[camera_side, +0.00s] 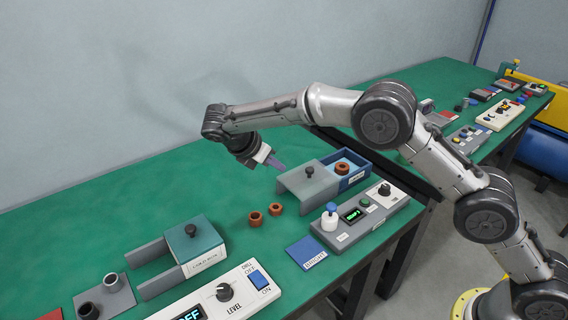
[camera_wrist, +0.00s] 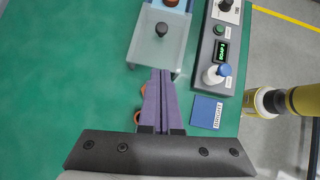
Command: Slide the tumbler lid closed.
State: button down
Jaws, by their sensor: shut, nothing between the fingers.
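The grey lid (camera_side: 318,186) with a black knob (camera_side: 309,172) is slid out to the left of the blue box (camera_side: 356,180). The box's right part is uncovered, and a brown ring (camera_side: 342,168) shows inside. My gripper (camera_side: 279,165) is shut and empty, just left of and above the lid's outer end. In the wrist view my gripper's purple fingers (camera_wrist: 161,74) point at the near edge of the lid (camera_wrist: 150,52), with its knob (camera_wrist: 161,29) beyond them. I cannot tell whether the fingertips touch the lid.
Two brown rings (camera_side: 275,209) lie on the green table in front of the lid. A teal-lidded box (camera_side: 190,240) stands at left. Green table left of the lid is clear.

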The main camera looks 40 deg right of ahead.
send_near(308, 175)
notch_tip(308, 175, down, 3)
jog(key=shift+d+f, duration=0.2)
jog(key=shift+d, duration=0.65)
jog(key=shift+w+d+f, duration=0.1)
jog(key=shift+w+d, duration=0.05)
jog(key=shift+d, duration=0.6)
jog(key=d, duration=1.5)
jog(key=shift+f, duration=0.1)
jog(key=shift+a, duration=0.1)
